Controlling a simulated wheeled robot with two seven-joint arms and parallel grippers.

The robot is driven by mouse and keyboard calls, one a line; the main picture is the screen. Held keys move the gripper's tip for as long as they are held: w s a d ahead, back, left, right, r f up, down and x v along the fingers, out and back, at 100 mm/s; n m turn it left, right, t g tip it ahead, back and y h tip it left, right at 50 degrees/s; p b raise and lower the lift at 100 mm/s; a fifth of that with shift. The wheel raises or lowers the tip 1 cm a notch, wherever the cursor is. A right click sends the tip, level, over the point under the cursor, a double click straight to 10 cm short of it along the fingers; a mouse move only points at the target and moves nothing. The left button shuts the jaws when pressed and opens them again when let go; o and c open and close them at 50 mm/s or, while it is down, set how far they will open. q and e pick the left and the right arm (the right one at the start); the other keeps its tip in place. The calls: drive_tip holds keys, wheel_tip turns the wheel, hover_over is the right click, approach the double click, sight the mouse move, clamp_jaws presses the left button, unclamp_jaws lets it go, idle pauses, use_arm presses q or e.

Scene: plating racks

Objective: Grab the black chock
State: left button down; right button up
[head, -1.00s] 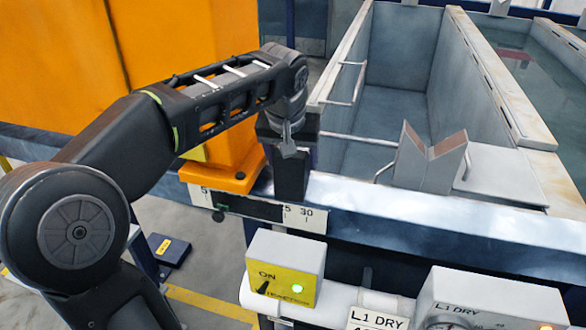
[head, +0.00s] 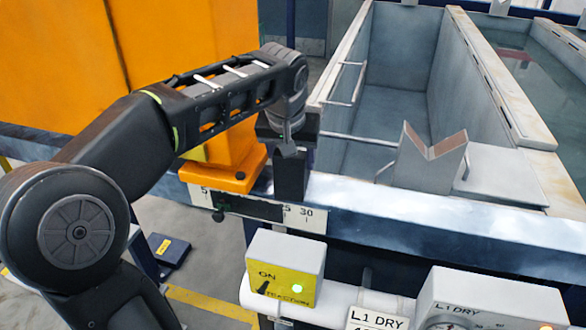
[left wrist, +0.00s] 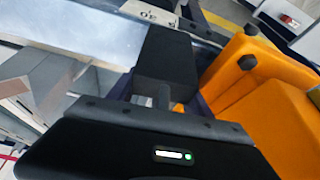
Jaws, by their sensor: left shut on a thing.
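The black chock (head: 290,178) stands upright at the edge of the tank rail, beside the orange post. In the left wrist view the black chock (left wrist: 168,58) shows as a dark block just beyond my gripper. My left gripper (head: 288,148) is at the top of the chock and shut on it. In the left wrist view the gripper's finger (left wrist: 163,97) meets the block's near side; the far contact is hidden. My right gripper is not in view.
The orange post (head: 235,155) stands close left of the chock. A grey V-shaped saddle (head: 430,160) sits on the rail (head: 420,215) to the right, by the open tank (head: 390,115). A yellow-fronted switch box (head: 285,275) and a dial box (head: 490,300) are below.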

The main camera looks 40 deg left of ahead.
use_arm(q)
drive_tip(key=shift+r, duration=0.1)
wheel_tip(320, 180, up, 10)
drive_tip(key=shift+p, duration=0.35)
